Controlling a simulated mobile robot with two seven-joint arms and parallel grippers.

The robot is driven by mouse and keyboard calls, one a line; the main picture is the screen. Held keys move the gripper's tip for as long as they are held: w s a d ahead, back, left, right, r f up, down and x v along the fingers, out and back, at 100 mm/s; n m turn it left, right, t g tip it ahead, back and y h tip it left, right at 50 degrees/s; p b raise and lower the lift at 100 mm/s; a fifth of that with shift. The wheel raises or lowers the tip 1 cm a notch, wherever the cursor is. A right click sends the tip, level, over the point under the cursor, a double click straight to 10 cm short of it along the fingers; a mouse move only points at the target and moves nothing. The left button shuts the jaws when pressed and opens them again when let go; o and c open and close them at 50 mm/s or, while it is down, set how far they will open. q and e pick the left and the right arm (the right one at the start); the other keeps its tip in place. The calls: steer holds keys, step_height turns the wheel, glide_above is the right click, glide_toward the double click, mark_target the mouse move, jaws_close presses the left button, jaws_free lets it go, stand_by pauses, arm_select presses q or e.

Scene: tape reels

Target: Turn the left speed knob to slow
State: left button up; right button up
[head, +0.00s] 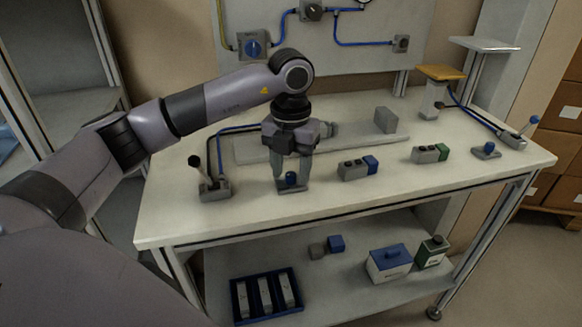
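The left speed knob (291,179) is a small blue knob on a flat grey base (292,190) near the front of the white workbench. My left gripper (291,178) points straight down over it. Its two fingers stand apart on either side of the knob, with a small gap seeming to show on each side. Any marks for slow or fast are too small to read. A similar blue knob (487,148) on a grey base sits at the bench's right end. My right gripper is not in view.
A lever box (215,190) with a black ball stands left of the gripper. Button boxes (352,171) (425,154) stand to the right. A low grey rail (340,147) lies behind. A blue-knobbed lever (515,138) stands far right. The lower shelf holds a blue tray (242,302) and boxes.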

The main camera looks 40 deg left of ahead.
mark_target(290, 174)
arm_select(q)
steer(key=shift+r, duration=3.55)
steer(key=shift+s+f, duration=0.1)
